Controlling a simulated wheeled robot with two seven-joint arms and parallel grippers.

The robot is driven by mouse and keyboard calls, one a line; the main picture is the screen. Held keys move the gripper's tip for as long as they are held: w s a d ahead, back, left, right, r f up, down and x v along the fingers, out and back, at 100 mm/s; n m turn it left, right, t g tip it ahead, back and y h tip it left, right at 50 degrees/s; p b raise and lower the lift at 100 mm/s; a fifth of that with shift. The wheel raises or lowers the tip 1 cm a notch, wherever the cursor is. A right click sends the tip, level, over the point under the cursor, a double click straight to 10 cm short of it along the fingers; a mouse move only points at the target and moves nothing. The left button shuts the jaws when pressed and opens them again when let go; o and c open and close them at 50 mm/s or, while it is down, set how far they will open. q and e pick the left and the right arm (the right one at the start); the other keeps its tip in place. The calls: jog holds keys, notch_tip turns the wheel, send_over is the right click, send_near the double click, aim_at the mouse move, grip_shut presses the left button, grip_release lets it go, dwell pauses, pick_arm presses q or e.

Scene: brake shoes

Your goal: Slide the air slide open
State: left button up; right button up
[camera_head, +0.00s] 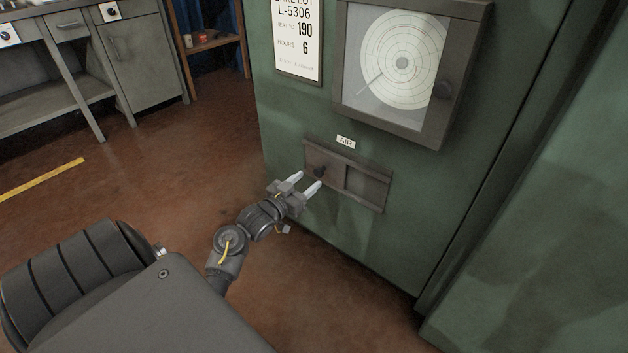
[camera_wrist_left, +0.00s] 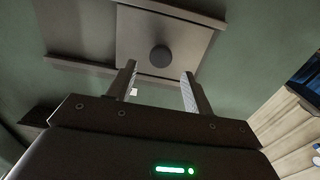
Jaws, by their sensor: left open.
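The air slide (camera_head: 331,182) is a grey-brown plate with a dark round knob (camera_head: 320,172), held between two horizontal rails low on the green cabinet. The plate stands at the left end of the rails. A greyer rectangle (camera_head: 366,185) shows to its right between the rails. My left gripper (camera_head: 305,183) is open and empty in front of the knob, its two pale fingers pointing at the cabinet. In the left wrist view the knob (camera_wrist_left: 161,57) lies just beyond and between the fingertips (camera_wrist_left: 160,73), with the plate (camera_wrist_left: 145,35) behind it. Contact cannot be told. My right gripper is out of view.
A small AIR label (camera_head: 346,142) is above the slide. A framed round chart (camera_head: 400,60) and a white notice (camera_head: 298,40) are higher up on the green cabinet (camera_head: 285,110). A grey workbench (camera_head: 60,100) stands at the far left, with open brown floor between.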

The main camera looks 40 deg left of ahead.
aim_at(317, 173)
pick_arm(q)
jog(key=shift+w+b, duration=0.5)
jog(key=shift+w, duration=1.55)
jog(key=shift+c, duration=0.3)
grip_shut()
